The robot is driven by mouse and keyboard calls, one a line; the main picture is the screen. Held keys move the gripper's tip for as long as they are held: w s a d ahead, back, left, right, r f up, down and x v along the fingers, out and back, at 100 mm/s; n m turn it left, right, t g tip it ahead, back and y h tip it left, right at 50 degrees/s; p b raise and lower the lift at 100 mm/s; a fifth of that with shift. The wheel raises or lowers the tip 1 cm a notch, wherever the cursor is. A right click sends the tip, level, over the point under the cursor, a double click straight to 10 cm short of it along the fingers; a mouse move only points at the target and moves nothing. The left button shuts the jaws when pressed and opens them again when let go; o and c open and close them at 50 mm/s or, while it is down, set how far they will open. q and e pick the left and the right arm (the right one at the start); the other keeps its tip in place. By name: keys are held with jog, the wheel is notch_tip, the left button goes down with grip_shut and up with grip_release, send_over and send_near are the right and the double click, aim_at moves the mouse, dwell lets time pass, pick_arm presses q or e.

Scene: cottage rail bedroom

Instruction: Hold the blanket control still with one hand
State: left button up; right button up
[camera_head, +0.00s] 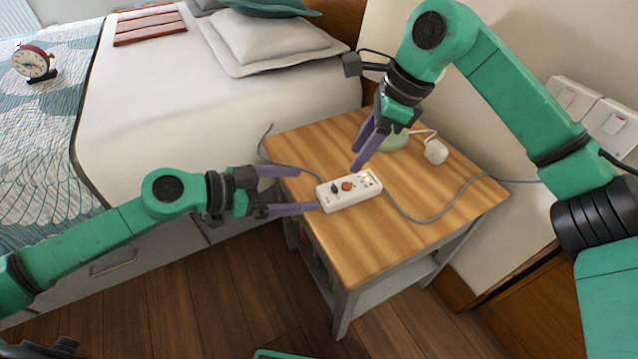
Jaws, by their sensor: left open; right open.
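The blanket control (345,196) is a white oblong box with a red knob, a dark switch and small marks on top. It lies on the wooden bedside table (425,235), with grey cable running from both ends. My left gripper (308,190) is open at the table's left edge, its fingers pointing right toward the control's left end. The lower fingertip is very close to that end; I cannot tell whether it touches. My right gripper (357,165) comes down from above, open and empty, its fingertips just behind the control's top edge.
A green round-based item (393,141), partly hidden by my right gripper, and a white plug-like piece (435,151) stand at the table's back. The bed (170,110) with pillows is on the left, bearing a red alarm clock (32,62). Wall switches (609,125) are at right.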

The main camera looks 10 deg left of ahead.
aim_at(344, 186)
pick_arm(q)
jog(key=x, duration=1.4)
jog(key=shift+d+r, duration=0.2)
jog(key=c, duration=1.4)
jog(key=shift+c, duration=0.2)
